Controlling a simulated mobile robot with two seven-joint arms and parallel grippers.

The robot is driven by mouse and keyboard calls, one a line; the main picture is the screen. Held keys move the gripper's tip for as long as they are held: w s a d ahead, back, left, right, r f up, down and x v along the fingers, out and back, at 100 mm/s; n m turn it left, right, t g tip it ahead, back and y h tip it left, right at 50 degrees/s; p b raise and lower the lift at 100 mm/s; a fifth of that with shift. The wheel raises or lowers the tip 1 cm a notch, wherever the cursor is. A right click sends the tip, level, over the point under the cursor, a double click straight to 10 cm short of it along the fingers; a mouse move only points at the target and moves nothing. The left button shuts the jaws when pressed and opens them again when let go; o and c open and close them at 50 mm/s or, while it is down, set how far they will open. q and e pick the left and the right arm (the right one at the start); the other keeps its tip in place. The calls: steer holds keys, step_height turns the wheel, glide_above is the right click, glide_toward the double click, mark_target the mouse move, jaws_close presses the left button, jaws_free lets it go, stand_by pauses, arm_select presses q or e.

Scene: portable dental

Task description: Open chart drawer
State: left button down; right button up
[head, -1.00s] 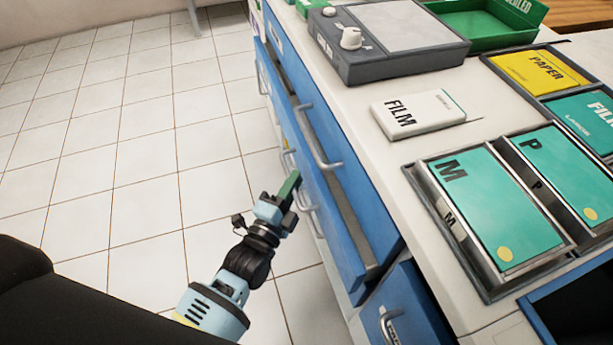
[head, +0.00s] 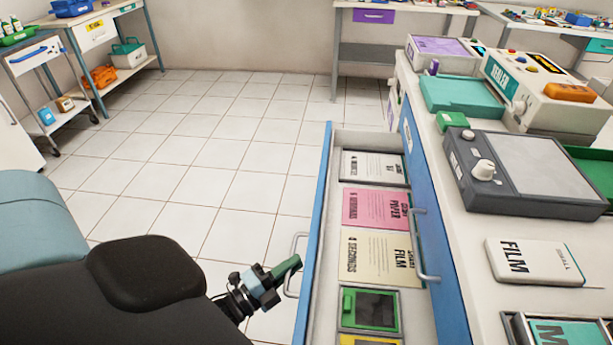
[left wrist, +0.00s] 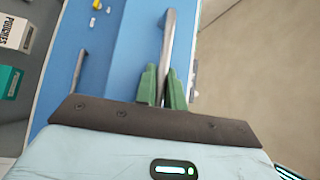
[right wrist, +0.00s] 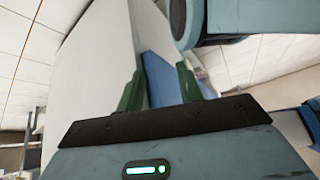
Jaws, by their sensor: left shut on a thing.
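The chart drawer (head: 322,200) with its blue front stands pulled out from the blue cabinet (head: 440,235) in the head view. Inside lie a white card (head: 374,167), a pink card (head: 375,208), a cream card (head: 378,255) and a green-framed item (head: 368,310). My left gripper (head: 290,267) is at the drawer's metal handle (head: 302,238). In the left wrist view its green fingers (left wrist: 163,88) are closed on the handle bar (left wrist: 168,42). My right gripper (right wrist: 160,85) shows only in the right wrist view, with its fingers apart; a blue panel appears between and beyond them.
The worktop right of the drawer holds a grey device (head: 530,170), a film box (head: 535,262) and a sealer (head: 550,90). Another cabinet handle (head: 425,250) sticks out beside the open drawer. The tiled floor (head: 220,150) to the left is clear.

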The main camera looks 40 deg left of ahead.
arm_select(q)
steer(key=shift+s+a, duration=0.2)
steer(key=shift+a, duration=0.05)
steer(key=c, duration=1.5)
jaws_free()
steer(key=shift+v, duration=3.9)
